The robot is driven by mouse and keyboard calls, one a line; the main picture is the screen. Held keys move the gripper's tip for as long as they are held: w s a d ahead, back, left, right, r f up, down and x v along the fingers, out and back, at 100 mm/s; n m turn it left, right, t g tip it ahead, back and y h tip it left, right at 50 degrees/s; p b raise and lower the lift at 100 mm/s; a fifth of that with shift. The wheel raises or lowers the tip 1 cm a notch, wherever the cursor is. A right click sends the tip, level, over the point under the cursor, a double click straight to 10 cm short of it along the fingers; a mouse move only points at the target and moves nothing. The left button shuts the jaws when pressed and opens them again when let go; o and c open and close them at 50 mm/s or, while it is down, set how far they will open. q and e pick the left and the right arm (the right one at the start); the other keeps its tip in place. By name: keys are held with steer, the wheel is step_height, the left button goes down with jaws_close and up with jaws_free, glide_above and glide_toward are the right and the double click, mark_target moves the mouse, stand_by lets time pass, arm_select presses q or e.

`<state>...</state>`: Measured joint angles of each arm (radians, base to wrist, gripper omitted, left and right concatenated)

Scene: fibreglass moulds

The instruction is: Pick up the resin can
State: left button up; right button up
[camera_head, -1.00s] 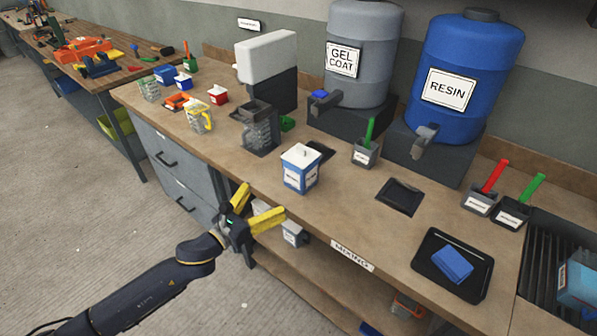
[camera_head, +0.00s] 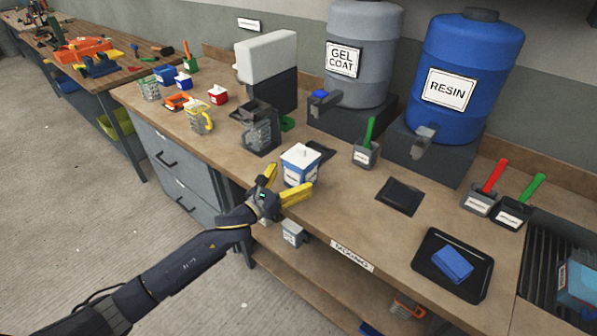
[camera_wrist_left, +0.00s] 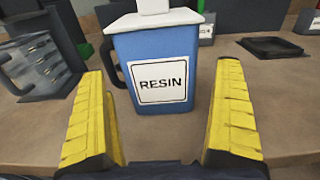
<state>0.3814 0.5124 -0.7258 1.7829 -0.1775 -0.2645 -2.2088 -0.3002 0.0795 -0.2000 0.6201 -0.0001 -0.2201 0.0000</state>
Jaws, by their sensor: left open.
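The resin can (camera_head: 299,168) is blue with a white lid and a white label. It stands upright near the front edge of the bench. In the left wrist view the resin can (camera_wrist_left: 160,62) fills the upper middle, with its label reading RESIN facing me and a dark handle on its left side. My left gripper (camera_head: 290,182) is open, its yellow fingers just in front of the can. In the wrist view the left gripper (camera_wrist_left: 162,115) has one finger on each side of the can's lower part, with the can ahead between them. My right gripper is not in view.
The bench top (camera_head: 340,205) is clear right of the can. A dark dispenser (camera_head: 258,128) stands behind left. A grey cup with a green handle (camera_head: 366,150), a black tray (camera_head: 400,196) and a blue resin drum (camera_head: 465,75) stand further right and back.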

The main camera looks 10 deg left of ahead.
arm_select(q)
steer(key=shift+x, duration=1.35)
steer(key=shift+c, duration=0.2)
steer(key=shift+r, duration=0.1)
steer(key=c, duration=1.6)
